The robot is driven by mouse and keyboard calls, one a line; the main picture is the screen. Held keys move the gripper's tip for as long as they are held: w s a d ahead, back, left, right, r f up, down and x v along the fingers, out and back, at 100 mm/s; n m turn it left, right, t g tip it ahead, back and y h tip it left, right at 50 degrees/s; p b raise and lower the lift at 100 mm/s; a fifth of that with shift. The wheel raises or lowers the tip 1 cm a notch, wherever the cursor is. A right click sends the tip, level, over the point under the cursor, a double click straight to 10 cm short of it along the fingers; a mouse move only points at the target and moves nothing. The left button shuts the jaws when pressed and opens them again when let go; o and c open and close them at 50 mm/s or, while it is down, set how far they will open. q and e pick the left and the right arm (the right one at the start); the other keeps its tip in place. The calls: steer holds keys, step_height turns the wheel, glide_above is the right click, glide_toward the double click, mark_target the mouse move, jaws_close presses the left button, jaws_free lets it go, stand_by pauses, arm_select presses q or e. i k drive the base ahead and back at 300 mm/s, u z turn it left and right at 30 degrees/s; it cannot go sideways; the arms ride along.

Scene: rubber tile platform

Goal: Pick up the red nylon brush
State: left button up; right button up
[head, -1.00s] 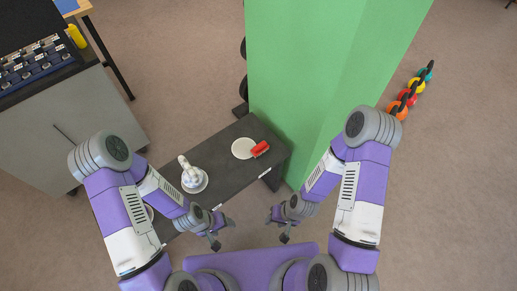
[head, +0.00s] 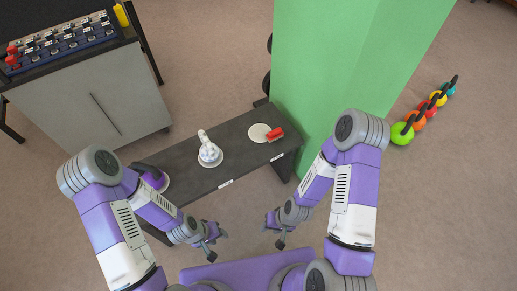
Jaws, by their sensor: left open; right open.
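The red nylon brush (head: 275,134) lies on the right part of the dark low bench (head: 235,149), at the right edge of a white round plate (head: 259,132). It appears to overlap the plate's rim. My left gripper (head: 216,244) is open and empty, in front of the bench and nearer to me than the brush. My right gripper (head: 274,234) is open and empty, also on my side of the bench, below the brush in the picture. Neither gripper touches anything.
A white figure-like object (head: 208,149) stands on a plate mid-bench. A purple object (head: 152,178) sits at the bench's left end, partly behind my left arm. A green panel (head: 325,70) rises just behind and right of the brush. A grey cabinet (head: 90,95) stands left; colored balls (head: 402,133) lie right.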

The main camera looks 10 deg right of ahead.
mark_target(277, 134)
steer(key=u, duration=0.35)
steer(key=k, duration=0.75)
steer(key=z, duration=0.6)
steer(key=i, duration=1.85)
steer(key=u, duration=0.8)
